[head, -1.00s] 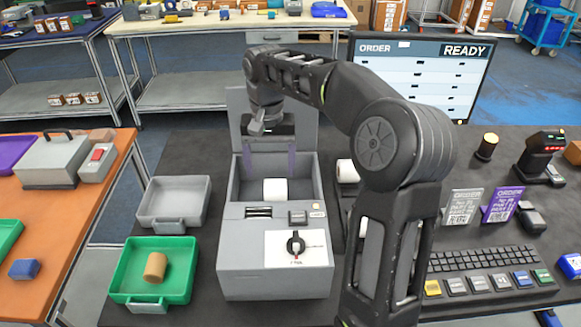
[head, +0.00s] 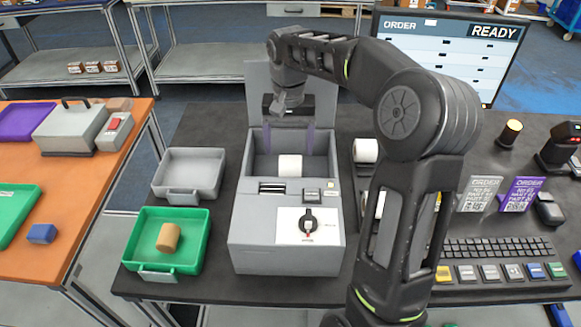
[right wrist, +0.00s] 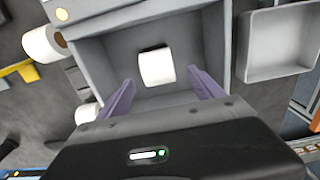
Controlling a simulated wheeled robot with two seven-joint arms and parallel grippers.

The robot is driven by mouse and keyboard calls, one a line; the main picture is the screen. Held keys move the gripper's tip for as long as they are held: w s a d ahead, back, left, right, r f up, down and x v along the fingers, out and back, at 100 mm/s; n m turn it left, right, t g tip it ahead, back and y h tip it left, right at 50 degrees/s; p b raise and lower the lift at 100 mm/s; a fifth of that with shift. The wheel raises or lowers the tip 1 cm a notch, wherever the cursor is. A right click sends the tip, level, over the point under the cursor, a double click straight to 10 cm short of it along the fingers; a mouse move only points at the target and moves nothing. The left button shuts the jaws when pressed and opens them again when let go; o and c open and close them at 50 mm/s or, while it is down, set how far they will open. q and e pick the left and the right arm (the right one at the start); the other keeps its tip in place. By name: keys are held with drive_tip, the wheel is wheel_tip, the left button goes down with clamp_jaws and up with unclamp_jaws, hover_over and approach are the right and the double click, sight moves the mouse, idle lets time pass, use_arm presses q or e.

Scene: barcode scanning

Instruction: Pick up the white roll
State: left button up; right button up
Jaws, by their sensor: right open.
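A white roll (head: 290,166) lies inside the open compartment of a grey printer-like box (head: 285,250). In the right wrist view the roll (right wrist: 157,67) lies on its side on the compartment floor. My right gripper (head: 289,140) is over the back of the compartment, with its purple fingers spread and pointing down. In the right wrist view the open fingers (right wrist: 161,79) stand to either side of the roll, apart from it and with nothing between them. My left gripper does not show.
More white rolls (head: 366,150) stand right of the box, partly behind my right arm. A keyboard (head: 500,248) and monitor (head: 478,60) are right.

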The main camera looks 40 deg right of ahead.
sight(290, 159)
drive_tip(key=shift+s+d+f+p, duration=0.1)
drive_tip(key=shift+f+p, duration=0.25)
drive_tip(key=shift+f, duration=0.95)
drive_tip(key=shift+s+f+p, duration=0.1)
drive_tip(key=shift+f+p, duration=0.25)
drive_tip(key=shift+f, duration=0.95)
drive_tip(key=shift+c, duration=0.2)
drive_tip(key=c, duration=1.5)
